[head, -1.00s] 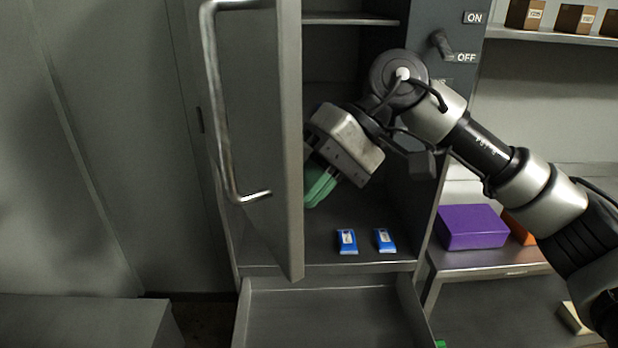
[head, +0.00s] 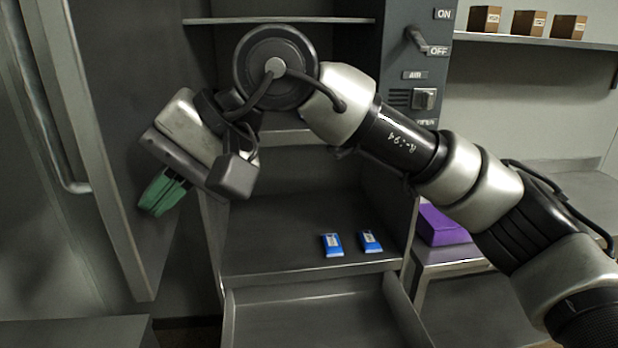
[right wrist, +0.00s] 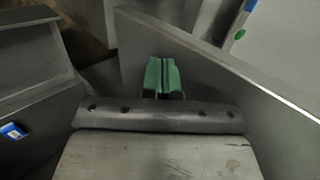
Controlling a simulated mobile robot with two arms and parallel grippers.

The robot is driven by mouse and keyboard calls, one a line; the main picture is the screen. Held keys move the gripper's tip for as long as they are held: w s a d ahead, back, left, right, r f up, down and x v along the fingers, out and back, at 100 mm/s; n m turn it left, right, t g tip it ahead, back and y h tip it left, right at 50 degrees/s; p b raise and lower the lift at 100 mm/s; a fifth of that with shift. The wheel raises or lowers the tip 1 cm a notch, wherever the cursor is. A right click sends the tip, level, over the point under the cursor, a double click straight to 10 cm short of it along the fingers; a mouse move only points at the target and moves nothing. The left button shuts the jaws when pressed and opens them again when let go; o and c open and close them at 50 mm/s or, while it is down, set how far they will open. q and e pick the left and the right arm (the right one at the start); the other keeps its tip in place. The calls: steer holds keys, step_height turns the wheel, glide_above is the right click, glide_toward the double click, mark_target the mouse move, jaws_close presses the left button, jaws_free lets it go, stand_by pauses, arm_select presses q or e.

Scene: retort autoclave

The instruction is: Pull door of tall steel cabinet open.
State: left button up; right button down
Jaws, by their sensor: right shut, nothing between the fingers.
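The steel cabinet (head: 290,190) stands open in the head view, with its door (head: 112,150) swung out to the left. The door's long bar handle (head: 52,130) is on the door's outer face, at the far left. My right gripper (head: 158,200) has green fingers, shut and empty. It is on the inner side of the door, close to its inner face; I cannot tell whether it touches. In the right wrist view the shut fingers (right wrist: 162,78) point toward the door panel (right wrist: 215,85). My left gripper is not in view.
Two blue packets (head: 350,243) lie on the cabinet floor. An open drawer (head: 310,315) juts out below. A switch panel (head: 425,60) is at the cabinet's right. A purple box (head: 440,226) sits on a shelf to the right, and brown boxes (head: 528,23) stand above.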

mark_target(132, 186)
steer(key=a, duration=0.3)
steer(key=shift+s+a, duration=0.25)
steer(key=shift+s, duration=0.05)
steer(key=shift+s+a, duration=0.25)
steer(key=shift+a, duration=0.55)
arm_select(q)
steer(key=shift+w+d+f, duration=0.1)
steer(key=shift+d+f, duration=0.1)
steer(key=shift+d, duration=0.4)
arm_select(e)
steer(key=shift+d, duration=0.1)
steer(key=shift+w, duration=0.1)
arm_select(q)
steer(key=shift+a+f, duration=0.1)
